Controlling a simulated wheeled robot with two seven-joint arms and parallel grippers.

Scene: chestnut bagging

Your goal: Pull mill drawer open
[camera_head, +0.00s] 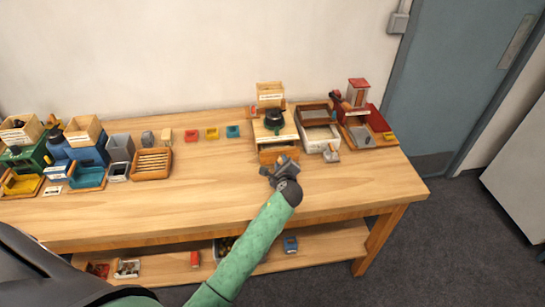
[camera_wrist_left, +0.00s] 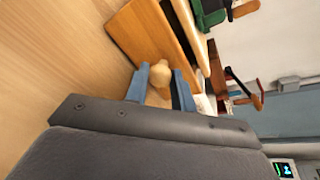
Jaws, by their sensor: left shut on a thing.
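The mill (camera_head: 283,133) is a light wooden box with a black pot-like top, at the back right of the table. Its drawer (camera_head: 268,154) has a brown wooden front facing me; how far it stands out is hard to tell. In the left wrist view the drawer front (camera_wrist_left: 150,30) shows close up with a round pale wooden knob (camera_wrist_left: 161,73). My left gripper (camera_head: 278,166) is at the drawer front, its blue-grey fingers (camera_wrist_left: 160,88) shut on the knob, one on each side. My right gripper is in neither view.
The wooden table (camera_head: 200,200) is bare in front of the mill. To the right stand a whitish tray (camera_head: 319,136) and a red-topped device (camera_head: 358,95). Small coloured blocks (camera_head: 212,133), a slatted tray (camera_head: 151,164) and several boxes are to the left.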

